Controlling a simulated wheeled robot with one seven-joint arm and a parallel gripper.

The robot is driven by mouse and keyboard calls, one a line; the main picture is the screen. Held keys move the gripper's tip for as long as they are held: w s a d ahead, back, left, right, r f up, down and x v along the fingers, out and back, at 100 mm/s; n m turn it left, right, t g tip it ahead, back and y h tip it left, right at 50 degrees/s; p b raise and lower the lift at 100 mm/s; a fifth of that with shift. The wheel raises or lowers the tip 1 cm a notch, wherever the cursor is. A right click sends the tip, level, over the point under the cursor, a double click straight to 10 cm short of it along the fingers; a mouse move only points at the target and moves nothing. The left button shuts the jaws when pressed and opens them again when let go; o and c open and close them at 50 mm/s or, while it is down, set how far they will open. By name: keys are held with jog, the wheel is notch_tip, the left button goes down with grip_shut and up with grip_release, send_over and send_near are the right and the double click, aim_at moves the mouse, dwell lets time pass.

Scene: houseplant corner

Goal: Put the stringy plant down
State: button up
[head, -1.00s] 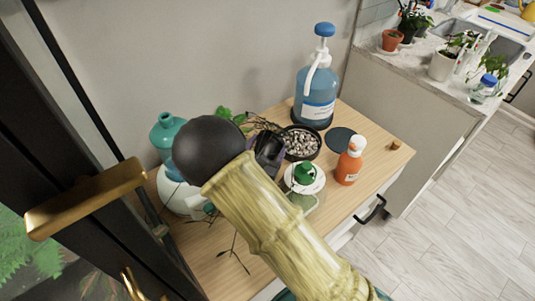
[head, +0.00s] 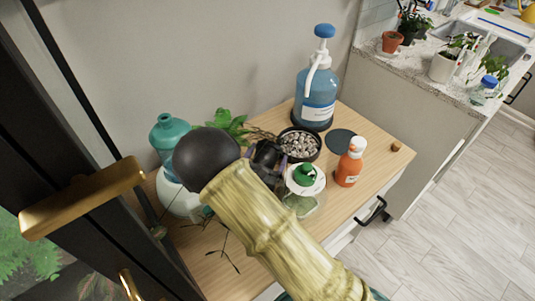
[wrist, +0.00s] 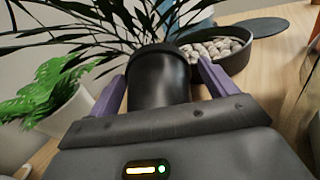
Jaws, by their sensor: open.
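The stringy plant, a black pot (wrist: 158,78) with long thin dark leaves, stands upright between my gripper's fingers in the wrist view. My gripper (wrist: 160,88) is open, with one purple finger on each side of the pot and a small gap visible on the right. The pot's base is hidden by the gripper body, so its contact with the wooden cabinet top (head: 345,205) cannot be seen. In the head view, my gripper (head: 266,155) is over the cabinet top, and my arm hides most of the plant; thin leaves show around it.
A black dish of pebbles (head: 298,144) is just behind the gripper. A leafy green plant (head: 228,122) and teal bottle (head: 167,138) are left. A blue pump bottle (head: 316,95), orange bottle (head: 349,165) and green-topped jar (head: 305,182) stand close. A dark disc (head: 340,141) lies flat.

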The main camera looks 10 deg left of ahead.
jog(key=shift+r, duration=0.15)
jog(key=s, duration=0.5)
jog(key=s+a, duration=0.1)
jog(key=s, duration=0.1)
jog(key=shift+s, duration=0.2)
jog(key=shift+w, duration=0.15)
